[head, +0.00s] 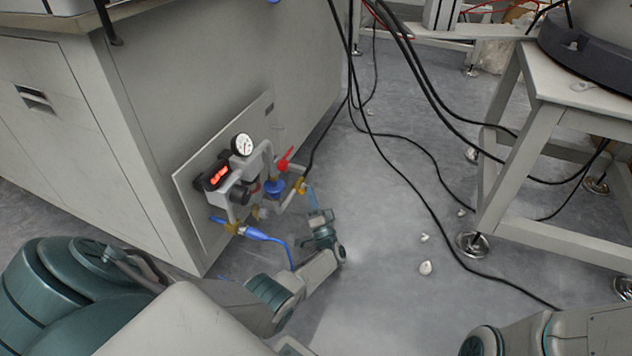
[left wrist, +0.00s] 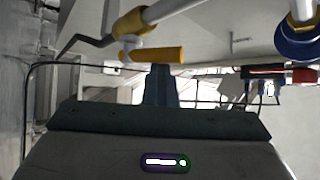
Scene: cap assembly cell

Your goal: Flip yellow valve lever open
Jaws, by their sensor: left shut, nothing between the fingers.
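The yellow valve lever (head: 300,186) is at the right end of the pipework on the cabinet's side panel. In the left wrist view the yellow lever (left wrist: 160,55) lies crosswise under a pale pipe, just past my fingertips. My left gripper (head: 312,188) is shut and empty, right beside the lever. In the left wrist view the shut fingers (left wrist: 161,70) point at the lever's middle. I cannot tell whether they touch it. My right gripper is out of view.
The panel (head: 192,205) also carries a round gauge (head: 242,145), a red display (head: 217,175), a red handle (head: 285,159) and a blue hose (head: 262,235). Black cables (head: 420,155) run across the floor to the right. A white-framed table (head: 530,140) stands at right.

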